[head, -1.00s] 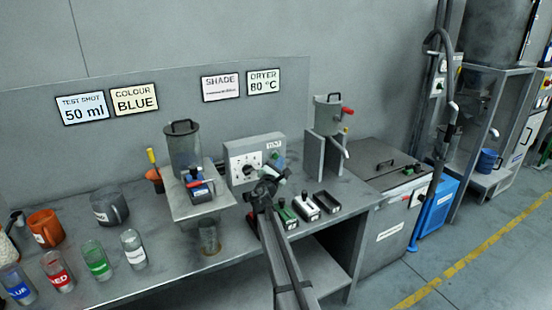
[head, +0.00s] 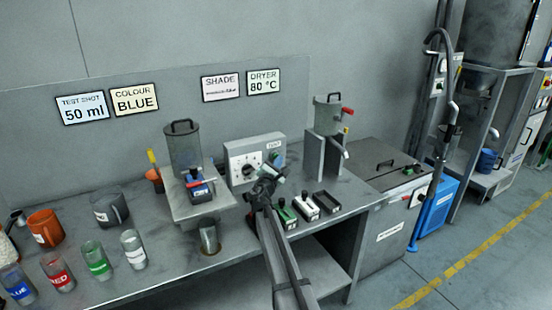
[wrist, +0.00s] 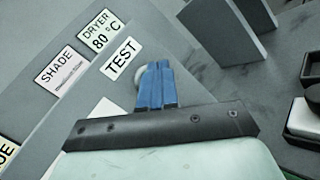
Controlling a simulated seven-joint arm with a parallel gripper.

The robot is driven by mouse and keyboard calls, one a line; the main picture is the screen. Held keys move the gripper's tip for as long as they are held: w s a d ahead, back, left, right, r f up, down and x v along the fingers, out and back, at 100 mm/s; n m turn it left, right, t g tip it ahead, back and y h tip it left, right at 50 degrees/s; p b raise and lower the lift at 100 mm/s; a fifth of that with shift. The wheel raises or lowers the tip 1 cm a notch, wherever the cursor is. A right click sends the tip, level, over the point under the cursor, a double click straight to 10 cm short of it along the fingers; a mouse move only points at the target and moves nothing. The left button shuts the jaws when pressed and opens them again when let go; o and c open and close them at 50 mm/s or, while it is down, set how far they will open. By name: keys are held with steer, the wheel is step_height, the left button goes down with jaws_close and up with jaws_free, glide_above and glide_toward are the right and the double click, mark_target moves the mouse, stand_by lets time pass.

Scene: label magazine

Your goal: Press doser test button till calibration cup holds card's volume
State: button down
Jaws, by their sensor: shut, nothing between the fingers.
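The test shot card (head: 83,107) on the back panel reads 50 ml. The grey control box (head: 238,158) has a TEST label, which also shows in the wrist view (wrist: 121,59), and a dial. My gripper (head: 277,168) is at the box's right front. In the wrist view its blue fingers (wrist: 155,70) are shut and empty, before a pale round part below the label, mostly hidden; contact cannot be told.
Labelled jars (head: 97,259) and mugs (head: 44,227) stand on the bench at left. Small dark trays (head: 326,202) lie right of my arm. A second hopper (head: 327,115) stands behind them on grey plates.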

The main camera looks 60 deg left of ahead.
steer(key=shift+a, duration=0.55)
stand_by(0.4)
steer(key=shift+d, duration=0.2)
stand_by(0.7)
steer(key=shift+d, duration=0.85)
steer(key=shift+d, duration=0.1)
steer(key=d, duration=0.4)
steer(key=shift+d, duration=0.4)
steer(key=shift+m, duration=0.3)
